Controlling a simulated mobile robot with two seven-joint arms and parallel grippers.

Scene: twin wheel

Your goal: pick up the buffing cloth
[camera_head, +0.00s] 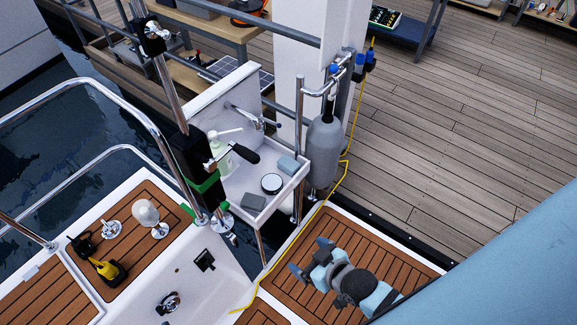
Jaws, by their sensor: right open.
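A white tray (236,194) under a tap holds two small soft-looking blocks. One is a dark grey flat piece (253,202) at the near left corner. The other is a blue-grey piece (288,165) near the right rim. Either could be the buffing cloth; I cannot tell which. A round tin (271,184) with a dark rim lies between them. My right gripper (310,258) is open and empty over the wooden deck, below and right of the tray, well apart from it. My left gripper is not in view.
A pale bottle (219,158) and a black-handled lever (243,152) stand at the tray's left. A grey fender (323,150) hangs on the chrome rail right of the tray. A yellow hose (318,209) runs past it. The right planked dock is mostly clear.

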